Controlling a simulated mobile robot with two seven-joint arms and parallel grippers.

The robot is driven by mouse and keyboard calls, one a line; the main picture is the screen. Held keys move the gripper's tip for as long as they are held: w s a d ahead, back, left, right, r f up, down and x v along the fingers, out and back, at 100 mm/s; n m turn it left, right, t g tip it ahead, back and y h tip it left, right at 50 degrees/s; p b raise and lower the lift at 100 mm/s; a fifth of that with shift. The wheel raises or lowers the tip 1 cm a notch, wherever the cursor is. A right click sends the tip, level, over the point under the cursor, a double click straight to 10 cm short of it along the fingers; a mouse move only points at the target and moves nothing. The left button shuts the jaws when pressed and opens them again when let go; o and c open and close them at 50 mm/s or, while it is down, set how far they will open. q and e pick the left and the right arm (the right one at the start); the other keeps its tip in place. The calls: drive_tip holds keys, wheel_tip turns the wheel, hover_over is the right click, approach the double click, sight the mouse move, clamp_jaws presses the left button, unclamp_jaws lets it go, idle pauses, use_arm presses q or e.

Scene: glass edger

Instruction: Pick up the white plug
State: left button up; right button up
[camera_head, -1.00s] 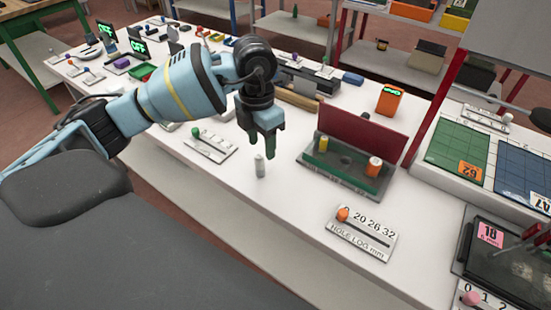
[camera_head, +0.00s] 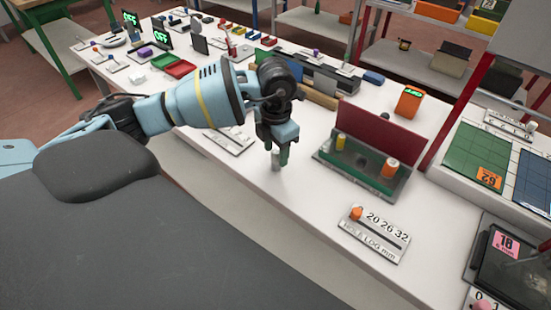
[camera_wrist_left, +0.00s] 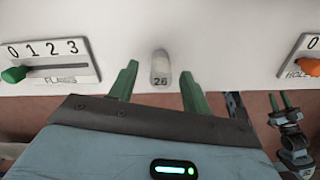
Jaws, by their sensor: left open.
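The white plug (camera_head: 276,163) is a small upright cylinder standing on the white bench top. It also shows in the left wrist view (camera_wrist_left: 160,70), with the number 26 on its lower front. My left gripper (camera_head: 283,156) is close above and beside it, pointing down. In the left wrist view its two green fingers (camera_wrist_left: 159,76) are spread apart, and the plug shows in the gap between them. Whether the fingers reach down around it, I cannot tell. A small gripper with green fingers, seemingly my right one (camera_wrist_left: 283,100), shows at the right of that view.
A green fixture with a red back panel (camera_head: 378,130) and yellow and orange-white pegs stands right of the plug. The bench around the plug is bare.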

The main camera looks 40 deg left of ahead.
use_arm(q)
drive_tip(key=shift+f, duration=0.75)
drive_tip(key=shift+c, duration=0.2)
clamp_jaws()
drive_tip(key=shift+r, duration=0.15)
drive_tip(key=shift+r, duration=0.5)
wheel_tip(320, 180, up, 2)
drive_tip(key=shift+r, duration=0.1)
drive_tip(key=s+d, duration=0.4)
drive_tip(key=s, duration=0.3)
drive_tip(key=s+d+r, duration=0.1)
drive_tip(key=s+d, duration=0.2)
drive_tip(key=s, duration=0.4)
drive_tip(key=shift+d+r, duration=0.3)
drive_tip(key=shift+d, duration=0.05)
